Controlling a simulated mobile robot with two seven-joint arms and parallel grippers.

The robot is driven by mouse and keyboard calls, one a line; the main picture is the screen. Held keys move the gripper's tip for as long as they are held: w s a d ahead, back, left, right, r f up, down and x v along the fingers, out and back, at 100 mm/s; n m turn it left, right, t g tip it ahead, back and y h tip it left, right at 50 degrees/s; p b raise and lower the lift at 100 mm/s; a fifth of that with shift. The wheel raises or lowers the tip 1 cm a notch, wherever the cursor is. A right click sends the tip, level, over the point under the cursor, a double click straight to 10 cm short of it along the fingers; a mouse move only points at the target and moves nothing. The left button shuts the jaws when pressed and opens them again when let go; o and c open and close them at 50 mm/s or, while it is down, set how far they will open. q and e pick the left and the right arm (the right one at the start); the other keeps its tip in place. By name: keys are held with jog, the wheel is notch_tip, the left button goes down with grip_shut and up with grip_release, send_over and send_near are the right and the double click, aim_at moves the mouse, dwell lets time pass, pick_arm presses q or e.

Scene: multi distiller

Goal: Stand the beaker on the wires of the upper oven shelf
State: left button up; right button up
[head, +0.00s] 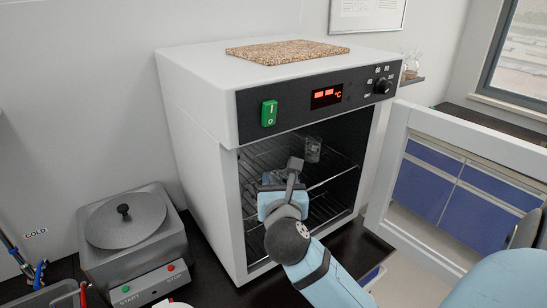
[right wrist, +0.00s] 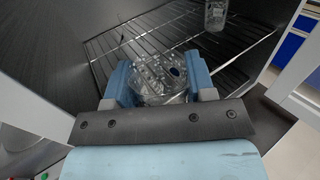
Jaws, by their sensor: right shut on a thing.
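My right gripper (head: 283,180) reaches through the open front of the oven (head: 190,110). In the right wrist view its two blue fingers (right wrist: 160,84) are shut on a clear glass beaker (right wrist: 158,72), one on each side. In the head view the beaker is mostly hidden behind the gripper. The upper oven shelf (right wrist: 128,42), a rack of thin wires, lies beyond and around the beaker. I cannot tell whether the beaker's base touches the wires. My left gripper is not in view.
Another clear glass vessel (head: 313,149) stands towards the right back on the upper shelf; it also shows in the right wrist view (right wrist: 214,15). The oven door (head: 470,155) is swung open to the right. A grey lidded heater (head: 130,240) stands left of the oven.

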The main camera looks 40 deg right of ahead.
jog(key=p+x, duration=0.2)
jog(key=x, duration=1.3)
jog(key=shift+w+d, duration=0.2)
jog(key=shift+w, duration=0.05)
jog(key=shift+w+f, duration=0.1)
jog(key=shift+f, duration=0.05)
notch_tip(320, 180, down, 3)
jog(key=shift+p, duration=0.4)
jog(key=shift+f, duration=0.1)
jog(key=shift+f, duration=0.2)
jog(key=o, duration=0.9)
